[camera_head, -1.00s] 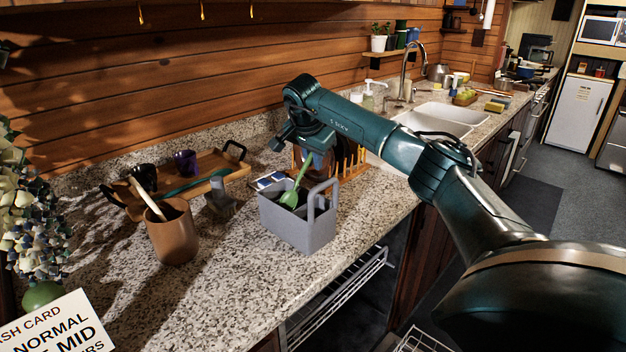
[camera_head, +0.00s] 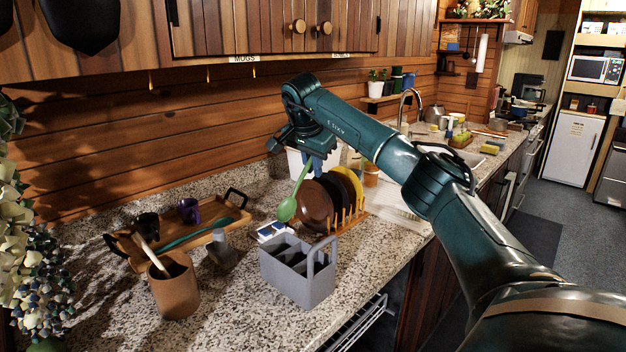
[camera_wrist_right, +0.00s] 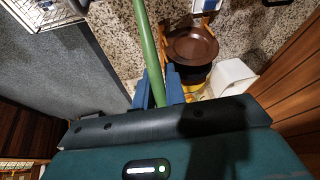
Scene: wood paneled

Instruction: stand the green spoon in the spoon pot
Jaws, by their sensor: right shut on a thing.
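The green spoon (camera_head: 287,208) hangs bowl-down and slightly tilted from my right gripper (camera_head: 313,166), above and behind the grey caddy. In the right wrist view its green handle (camera_wrist_right: 149,60) runs between the two blue fingers of the gripper (camera_wrist_right: 158,92), which are shut on it. The brown spoon pot (camera_head: 174,290) stands upright on the counter at the front left, with a light wooden utensil (camera_head: 152,252) leaning in it. The spoon is to the right of the pot and apart from it. My left gripper is not in view.
The grey divided caddy (camera_head: 291,285) stands right of the pot. A wooden tray (camera_head: 222,219) with dark cups and a teal utensil lies behind the pot, near a small grey object (camera_head: 222,253). A rack with plates (camera_head: 313,206) stands behind the caddy.

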